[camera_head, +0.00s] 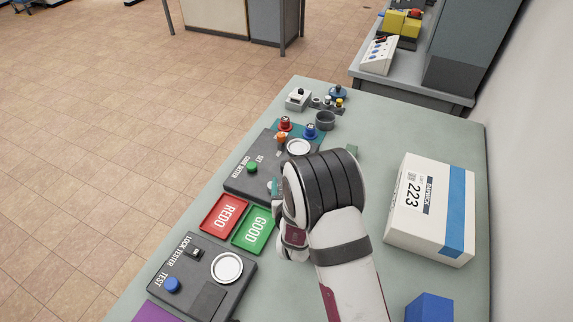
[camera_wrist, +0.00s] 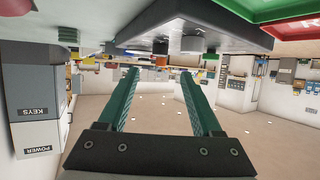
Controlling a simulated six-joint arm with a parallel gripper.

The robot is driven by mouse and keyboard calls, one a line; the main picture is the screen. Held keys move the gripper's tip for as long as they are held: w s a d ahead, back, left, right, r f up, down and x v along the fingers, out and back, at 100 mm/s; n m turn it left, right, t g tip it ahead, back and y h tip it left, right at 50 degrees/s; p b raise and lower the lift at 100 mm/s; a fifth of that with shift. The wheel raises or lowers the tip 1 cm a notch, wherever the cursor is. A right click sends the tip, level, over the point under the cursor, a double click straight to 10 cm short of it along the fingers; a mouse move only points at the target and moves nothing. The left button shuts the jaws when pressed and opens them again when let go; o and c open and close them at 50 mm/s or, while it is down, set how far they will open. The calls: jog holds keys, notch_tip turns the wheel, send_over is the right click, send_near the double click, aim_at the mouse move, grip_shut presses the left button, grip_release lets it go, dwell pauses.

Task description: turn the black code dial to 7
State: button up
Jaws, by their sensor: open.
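The dark code setter panel (camera_head: 240,182) lies on the table in the head view, with a green button (camera_head: 252,167) on it. My wrist and gripper (camera_head: 275,188) cover its near right part, and I cannot make out the black code dial there. In the wrist view the panel (camera_wrist: 215,17) hangs upside down across the top. A small black knob (camera_wrist: 160,47), possibly the dial, projects from it beside a pale round knob (camera_wrist: 191,43). My gripper (camera_wrist: 160,72) is open, its two teal fingers apart with nothing between them. Whether a finger touches a knob is unclear.
A red REDO tray (camera_head: 223,214) and a green GOOD tray (camera_head: 254,230) lie in front of the panel. The lock tester (camera_head: 205,284) is nearer. A white parcel box (camera_head: 432,209) stands right of my arm, with a blue block (camera_head: 429,307) nearer. Small parts crowd the far end.

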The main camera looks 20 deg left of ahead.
jog(key=x, duration=0.9)
jog(key=shift+w+a+f, duration=0.2)
jog(key=shift+w, duration=0.1)
grip_shut()
